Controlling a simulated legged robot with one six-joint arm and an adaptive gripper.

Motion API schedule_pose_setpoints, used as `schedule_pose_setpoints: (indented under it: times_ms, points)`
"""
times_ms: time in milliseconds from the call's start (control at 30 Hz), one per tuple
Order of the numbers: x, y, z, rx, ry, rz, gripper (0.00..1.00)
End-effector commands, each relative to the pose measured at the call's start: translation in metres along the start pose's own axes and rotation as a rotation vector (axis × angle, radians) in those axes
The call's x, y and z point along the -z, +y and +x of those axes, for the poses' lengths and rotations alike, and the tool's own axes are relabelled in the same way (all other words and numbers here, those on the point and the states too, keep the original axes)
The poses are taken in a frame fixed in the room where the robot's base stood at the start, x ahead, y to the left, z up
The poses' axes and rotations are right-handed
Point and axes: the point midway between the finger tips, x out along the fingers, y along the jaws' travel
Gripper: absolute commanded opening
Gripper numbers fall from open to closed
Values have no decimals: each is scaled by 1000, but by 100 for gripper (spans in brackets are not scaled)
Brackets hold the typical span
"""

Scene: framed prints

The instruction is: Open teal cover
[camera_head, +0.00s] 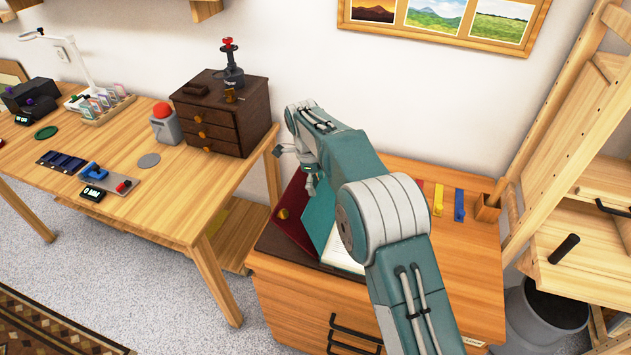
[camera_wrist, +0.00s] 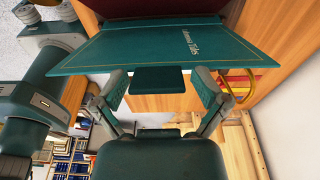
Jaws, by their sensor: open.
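The teal cover (camera_head: 320,214) belongs to a book on the wooden cabinet and stands at a tilt, with white pages (camera_head: 342,257) showing beside it. My arm hides part of the book. In the wrist view the teal cover (camera_wrist: 160,46) spans the top, with pale lettering. My gripper (camera_wrist: 160,86) is open, a finger on each side of a small dark teal block (camera_wrist: 160,79) below the cover's edge; I cannot tell whether it touches. My gripper (camera_head: 309,177) also shows at the cover's upper end in the head view.
A dark red panel (camera_head: 295,208) with a round brass-coloured piece lies left of the cover. Yellow (camera_head: 438,200) and blue (camera_head: 459,205) strips lie at the cabinet's back right. A brown drawer box (camera_head: 222,115) stands on the left table. A wooden rack (camera_head: 560,125) rises at right.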

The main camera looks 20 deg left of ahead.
Motion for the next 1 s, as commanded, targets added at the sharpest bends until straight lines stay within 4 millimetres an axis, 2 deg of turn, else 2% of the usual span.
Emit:
schedule_pose_setpoints:
  times_ms: [233, 333, 600, 767, 1000]
  points:
    - [0, 0, -5, 5, -4, 0, 91]
    - [-1, 0, -14, 6, -5, 0, 91]
    - [-2, -1, -67, 7, -6, 1, 91]
    - [-2, -2, -93, 6, -5, 1, 91]
    - [-2, -2, -115, 3, -2, 0, 91]
